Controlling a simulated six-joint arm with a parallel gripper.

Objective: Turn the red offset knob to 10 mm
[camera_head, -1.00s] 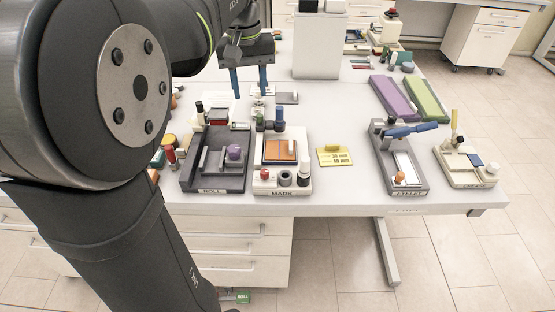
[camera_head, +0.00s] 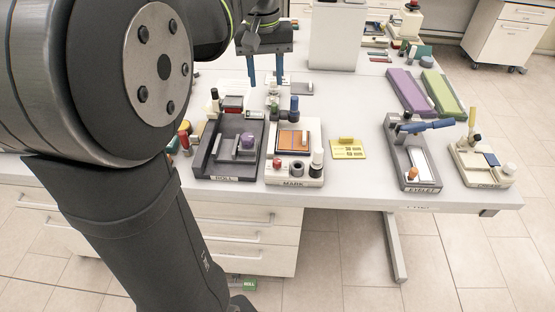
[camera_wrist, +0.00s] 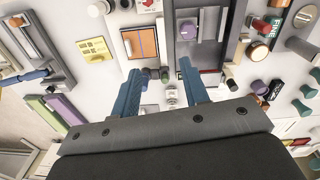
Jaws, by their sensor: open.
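A small red knob (camera_head: 277,162) stands at the front left corner of the pale station labelled MARK (camera_head: 275,177). I cannot read any scale or pointer on it. The MARK station has an orange pad (camera_head: 290,140) in its middle. In the wrist view the orange pad (camera_wrist: 149,42) is at the top, and the knob side lies at the picture's top edge. My gripper (camera_head: 265,83) has two blue fingers, apart and empty, pointing down behind the MARK station. In the wrist view my gripper (camera_wrist: 160,67) is also open, with nothing between its fingertips.
A dark station labelled ROLL (camera_head: 206,174) with a purple knob stands left of MARK. A yellow plate (camera_head: 348,151) lies to the right, then a grey station with a blue lever (camera_head: 427,126). Several small bottles and knobs crowd the table's left side. Bare table lies right of the yellow plate.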

